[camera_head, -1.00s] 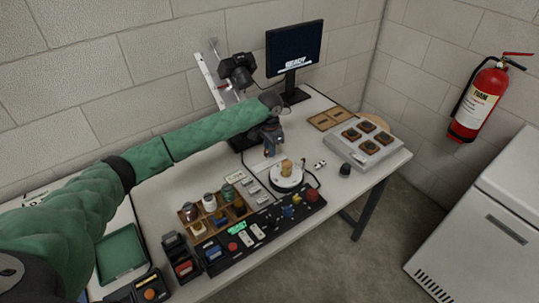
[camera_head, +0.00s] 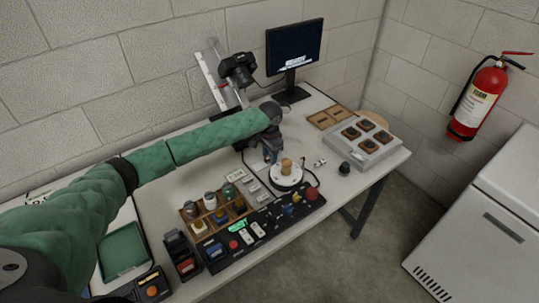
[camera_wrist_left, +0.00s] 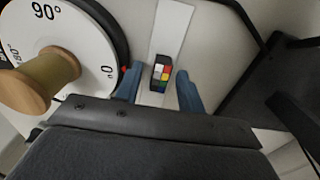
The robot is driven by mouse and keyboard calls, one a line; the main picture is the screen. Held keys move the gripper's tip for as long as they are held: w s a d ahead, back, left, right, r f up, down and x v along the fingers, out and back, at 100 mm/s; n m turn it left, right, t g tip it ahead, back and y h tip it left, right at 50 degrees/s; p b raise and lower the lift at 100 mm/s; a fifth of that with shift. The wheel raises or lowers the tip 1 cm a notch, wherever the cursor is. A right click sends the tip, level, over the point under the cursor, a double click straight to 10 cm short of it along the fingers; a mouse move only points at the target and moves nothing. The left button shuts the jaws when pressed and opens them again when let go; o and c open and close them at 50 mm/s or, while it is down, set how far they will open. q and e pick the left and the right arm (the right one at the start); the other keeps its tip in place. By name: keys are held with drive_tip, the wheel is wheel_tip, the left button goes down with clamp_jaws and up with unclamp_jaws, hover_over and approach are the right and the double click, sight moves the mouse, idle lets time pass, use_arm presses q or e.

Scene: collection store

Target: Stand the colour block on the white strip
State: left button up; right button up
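The colour block (camera_wrist_left: 161,74), a small dark block with several coloured squares, is on the white strip (camera_wrist_left: 172,28) in the left wrist view. It looks upright, though its base is partly hard to see. My left gripper (camera_wrist_left: 160,69) is open, with one blue finger on each side of the block and a visible gap to each finger. In the head view the left gripper (camera_head: 271,154) is low over the table, just behind and left of the round turntable; the block is too small or hidden to make out there. My right gripper is not in view.
The white turntable (camera_head: 287,178) with a wooden spool (camera_wrist_left: 38,82) stands close beside the gripper. A black control panel (camera_head: 262,228) lies in front, and a wooden rack of jars (camera_head: 213,213) to the left. A camera (camera_head: 238,70) and monitor (camera_head: 294,47) stand behind.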

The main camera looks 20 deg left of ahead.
sight(269, 156)
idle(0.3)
